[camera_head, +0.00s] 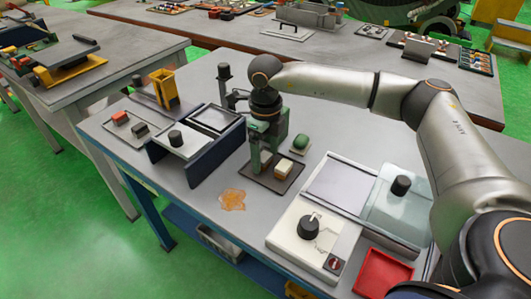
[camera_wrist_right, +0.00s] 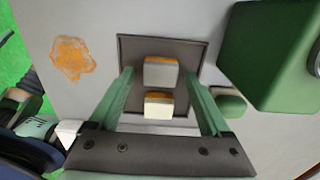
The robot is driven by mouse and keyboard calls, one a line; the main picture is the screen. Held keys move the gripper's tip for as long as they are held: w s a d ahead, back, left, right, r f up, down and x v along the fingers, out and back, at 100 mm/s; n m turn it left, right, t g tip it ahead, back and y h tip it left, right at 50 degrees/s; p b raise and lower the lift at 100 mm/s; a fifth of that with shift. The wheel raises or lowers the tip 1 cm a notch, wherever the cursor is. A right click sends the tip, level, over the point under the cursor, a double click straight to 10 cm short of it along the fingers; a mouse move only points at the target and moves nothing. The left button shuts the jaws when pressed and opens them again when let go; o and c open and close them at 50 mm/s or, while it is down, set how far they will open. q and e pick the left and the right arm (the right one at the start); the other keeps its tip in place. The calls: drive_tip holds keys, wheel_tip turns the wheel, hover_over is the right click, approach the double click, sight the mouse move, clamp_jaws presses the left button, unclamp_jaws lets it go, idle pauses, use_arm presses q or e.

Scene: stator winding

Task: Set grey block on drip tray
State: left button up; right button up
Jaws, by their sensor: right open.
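A dark shallow tray (camera_head: 259,178), likely the drip tray, lies mid-bench; it also shows in the right wrist view (camera_wrist_right: 128,48). A grey block (camera_wrist_right: 160,72) with an orange-brown edge rests on it, next to a cream block (camera_wrist_right: 158,105). My right gripper (camera_head: 262,170) points down over the tray. In the wrist view its green fingers (camera_wrist_right: 158,74) are open, one on each side of the blocks, with gaps. My left gripper is out of view.
A green rounded item (camera_head: 301,142) is close behind the tray. An orange stain (camera_head: 232,199) lies in front. A panel with a black knob (camera_head: 308,227) stands to the right, a dark-sided stand (camera_head: 207,157) to the left. A small tray with a red block (camera_head: 120,118) is further left.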

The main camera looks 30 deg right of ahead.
sight(266, 157)
wheel_tip(266, 157, up, 12)
drive_tip(key=shift+r, duration=0.2)
idle(0.4)
